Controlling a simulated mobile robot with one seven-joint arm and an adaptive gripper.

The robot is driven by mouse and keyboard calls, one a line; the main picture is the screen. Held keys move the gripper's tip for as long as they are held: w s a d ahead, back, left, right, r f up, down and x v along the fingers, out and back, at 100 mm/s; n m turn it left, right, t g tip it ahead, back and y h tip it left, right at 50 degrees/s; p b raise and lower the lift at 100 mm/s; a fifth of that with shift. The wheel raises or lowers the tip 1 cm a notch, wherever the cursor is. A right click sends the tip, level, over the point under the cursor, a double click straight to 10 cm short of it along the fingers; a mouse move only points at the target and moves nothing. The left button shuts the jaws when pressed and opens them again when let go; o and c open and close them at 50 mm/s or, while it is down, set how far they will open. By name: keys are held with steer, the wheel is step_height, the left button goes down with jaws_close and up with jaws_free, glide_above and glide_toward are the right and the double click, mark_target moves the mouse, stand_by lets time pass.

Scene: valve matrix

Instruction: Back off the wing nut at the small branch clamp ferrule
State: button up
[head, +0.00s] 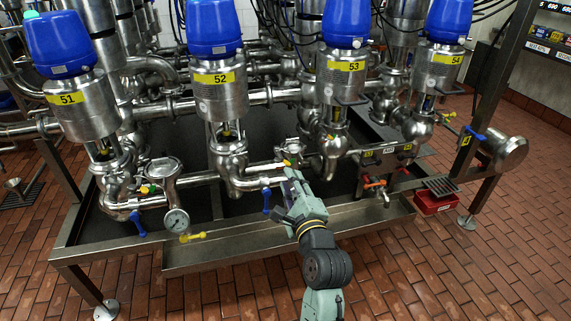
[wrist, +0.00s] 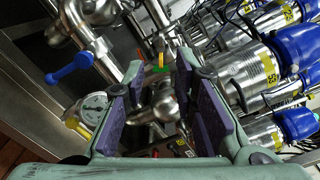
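The small branch pipe (head: 262,168) runs right from the valve body under unit 52, and a small yellow-and-green part (head: 286,163) sits near its right end. The same coloured part (wrist: 160,62) shows in the wrist view, beyond the fingertips and roughly between them. The wing nut itself is too small to make out with certainty. My gripper (head: 290,178) is just below and in front of the branch end. In the wrist view my gripper (wrist: 158,88) is open, its two purple-padded fingers wide apart, with nothing held between them.
A blue handle (head: 266,200) hangs left of my gripper; it also shows in the wrist view (wrist: 70,67). A pressure gauge (head: 177,220) stands further left. Red-handled taps (head: 374,183) are to the right. The steel drip tray (head: 235,245) edge runs beneath my arm.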

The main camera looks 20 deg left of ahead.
mark_target(281, 159)
steer(key=p+x, duration=0.1)
steer(key=x, duration=0.6)
steer(key=shift+w+a, duration=0.2)
steer(key=shift+w, duration=0.15)
steer(key=shift+c, duration=0.2)
jaws_close()
